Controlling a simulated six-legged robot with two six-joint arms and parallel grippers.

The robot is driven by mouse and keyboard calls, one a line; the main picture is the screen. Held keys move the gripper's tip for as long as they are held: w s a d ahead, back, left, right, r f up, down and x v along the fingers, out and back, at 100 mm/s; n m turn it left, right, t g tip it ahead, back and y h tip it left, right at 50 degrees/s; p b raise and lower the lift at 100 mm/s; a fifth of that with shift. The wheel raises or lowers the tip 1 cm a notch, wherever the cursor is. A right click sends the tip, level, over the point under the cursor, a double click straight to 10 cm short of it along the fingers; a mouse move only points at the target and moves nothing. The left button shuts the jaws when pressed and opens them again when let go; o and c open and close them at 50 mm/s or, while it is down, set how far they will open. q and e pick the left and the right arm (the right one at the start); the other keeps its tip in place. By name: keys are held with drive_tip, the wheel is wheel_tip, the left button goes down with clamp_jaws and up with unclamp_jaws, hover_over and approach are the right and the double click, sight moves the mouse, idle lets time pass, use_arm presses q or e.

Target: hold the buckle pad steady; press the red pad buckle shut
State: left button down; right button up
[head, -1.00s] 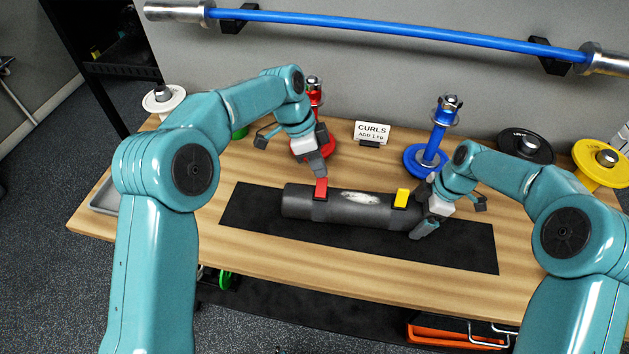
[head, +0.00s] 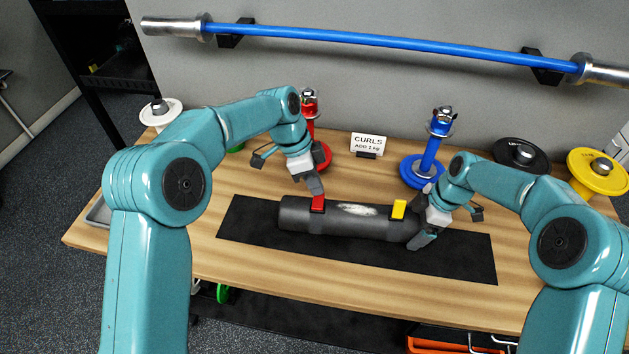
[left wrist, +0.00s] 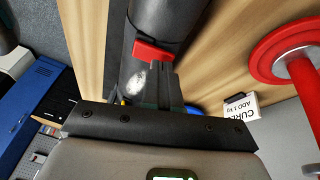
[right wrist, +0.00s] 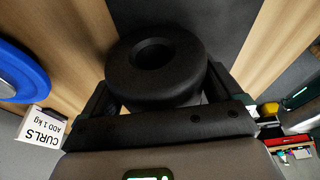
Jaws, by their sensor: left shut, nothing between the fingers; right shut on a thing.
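The buckle pad, a dark grey foam roll (head: 345,221) with a pale worn patch, lies on the black mat (head: 470,261). It carries a red buckle (head: 317,203) near its left end and a yellow buckle (head: 398,209) near its right end. My left gripper (head: 318,190) is shut and empty, its tips right at the red buckle. In the left wrist view the red buckle (left wrist: 153,51) shows just beyond the fingertips; contact is unclear. My right gripper (head: 418,218) is shut around the pad's right end; the right wrist view shows the round end (right wrist: 157,65) between its fingers.
Behind the pad stand a red plate post (head: 309,130), a blue one (head: 430,150) and a CURLS card (head: 369,145). Black (head: 520,155) and yellow plates (head: 598,170) stand at the right. A blue bar (head: 380,40) hangs on the wall. The front tabletop is clear.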

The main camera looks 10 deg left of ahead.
drive_tip(key=shift+f, duration=0.1)
use_arm(q)
drive_tip(key=v, duration=1.2)
use_arm(e)
drive_tip(key=o, duration=0.9)
use_arm(q)
drive_tip(key=shift+d, duration=0.1)
